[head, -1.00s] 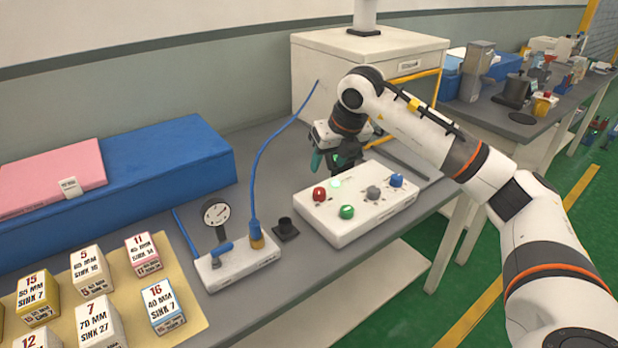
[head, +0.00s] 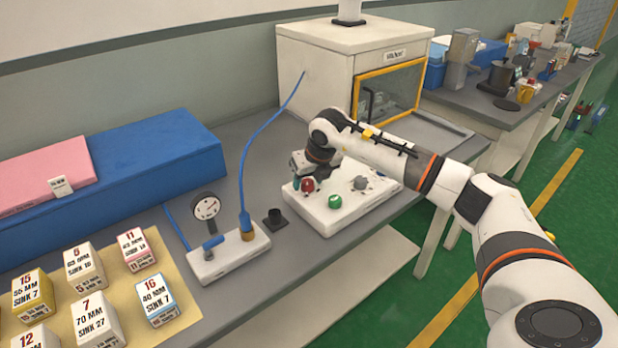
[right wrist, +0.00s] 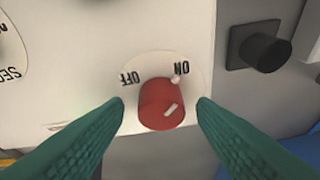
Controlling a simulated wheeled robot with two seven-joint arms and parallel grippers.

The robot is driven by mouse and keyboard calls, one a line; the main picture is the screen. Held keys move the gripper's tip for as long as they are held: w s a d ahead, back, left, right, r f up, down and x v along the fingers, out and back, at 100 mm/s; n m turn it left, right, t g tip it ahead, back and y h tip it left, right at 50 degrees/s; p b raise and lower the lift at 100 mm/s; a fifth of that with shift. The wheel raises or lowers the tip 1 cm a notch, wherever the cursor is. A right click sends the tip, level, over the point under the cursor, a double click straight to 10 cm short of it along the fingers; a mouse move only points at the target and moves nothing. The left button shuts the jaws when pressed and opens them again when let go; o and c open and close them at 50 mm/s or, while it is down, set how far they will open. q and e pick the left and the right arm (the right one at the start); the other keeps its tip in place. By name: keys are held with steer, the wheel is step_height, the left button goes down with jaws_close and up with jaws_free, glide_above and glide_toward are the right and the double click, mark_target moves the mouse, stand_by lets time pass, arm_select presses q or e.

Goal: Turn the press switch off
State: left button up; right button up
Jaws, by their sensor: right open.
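The press switch is a red knob (head: 308,185) at the left end of the white control box (head: 340,218). In the right wrist view the red knob (right wrist: 161,108) has "ON" and "OFF" printed beside it, and a small white pointer at its edge lies by "ON". My right gripper (head: 312,190) is over that end of the box. In the right wrist view its green fingers (right wrist: 161,100) are open, one on each side of the knob, with a gap visible on both sides. My left gripper is not in view.
A green knob (head: 335,201) and a grey knob (head: 360,183) sit on the same box. A small black fitting (head: 275,220) and a white gauge unit (head: 230,260) stand left of it. A large cabinet (head: 345,65) stands behind.

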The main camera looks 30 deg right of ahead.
steer(key=shift+c, duration=0.4)
steer(key=c, duration=0.9)
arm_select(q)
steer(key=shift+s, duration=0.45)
